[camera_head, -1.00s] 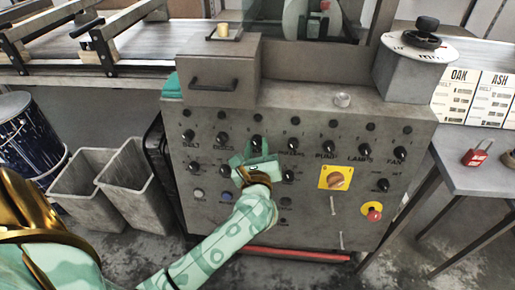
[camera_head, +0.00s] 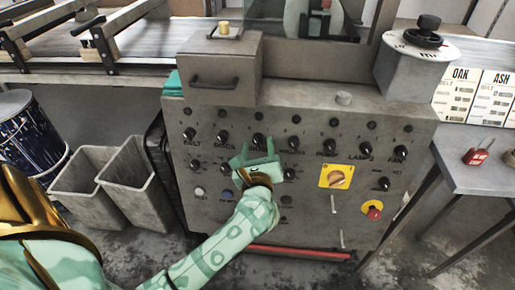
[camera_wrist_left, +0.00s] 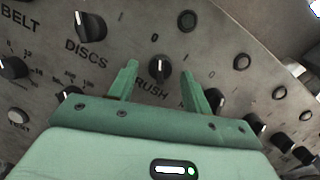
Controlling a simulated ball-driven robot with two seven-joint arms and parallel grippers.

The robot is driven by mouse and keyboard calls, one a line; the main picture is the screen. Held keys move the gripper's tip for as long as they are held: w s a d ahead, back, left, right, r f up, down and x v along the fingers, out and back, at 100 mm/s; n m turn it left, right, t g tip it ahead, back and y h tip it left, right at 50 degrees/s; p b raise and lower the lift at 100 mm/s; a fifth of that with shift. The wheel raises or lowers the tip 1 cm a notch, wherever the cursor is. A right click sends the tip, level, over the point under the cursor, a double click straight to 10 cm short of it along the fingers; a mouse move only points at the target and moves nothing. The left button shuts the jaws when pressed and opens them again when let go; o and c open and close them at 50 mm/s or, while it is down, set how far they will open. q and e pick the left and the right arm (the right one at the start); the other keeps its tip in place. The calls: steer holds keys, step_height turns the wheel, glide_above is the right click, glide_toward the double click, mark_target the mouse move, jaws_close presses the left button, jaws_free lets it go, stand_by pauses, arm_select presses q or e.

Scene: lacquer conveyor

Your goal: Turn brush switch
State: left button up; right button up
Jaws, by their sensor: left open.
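The brush switch (camera_head: 258,141) is a small black knob in the upper row of the grey control panel (camera_head: 310,215). In the left wrist view the brush switch (camera_wrist_left: 160,69) has a white pointer mark facing up the picture, and its label reads "RUSH", the first letter hidden by a finger. My left gripper (camera_head: 257,152) is open, just below the knob in the head view. In the wrist view the left gripper's fingertips (camera_wrist_left: 159,72) stand on either side of the knob, with gaps visible. Contact with the panel cannot be told. My right gripper is not in view.
The discs knob (camera_head: 222,137) and belt knob (camera_head: 189,134) lie left of the brush switch; another knob (camera_head: 293,142) lies close right. A yellow-plated rotary switch (camera_head: 336,177) and red emergency button (camera_head: 373,210) are lower right. A drawer handle (camera_head: 214,82) juts out above.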

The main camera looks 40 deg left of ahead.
arm_select(q)
steer(key=p+v, duration=0.2)
steer(key=v, duration=1.3)
steer(key=shift+s, duration=0.2)
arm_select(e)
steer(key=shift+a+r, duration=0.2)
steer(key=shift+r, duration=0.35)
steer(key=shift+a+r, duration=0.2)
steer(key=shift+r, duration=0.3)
arm_select(q)
steer(key=shift+d, duration=0.1)
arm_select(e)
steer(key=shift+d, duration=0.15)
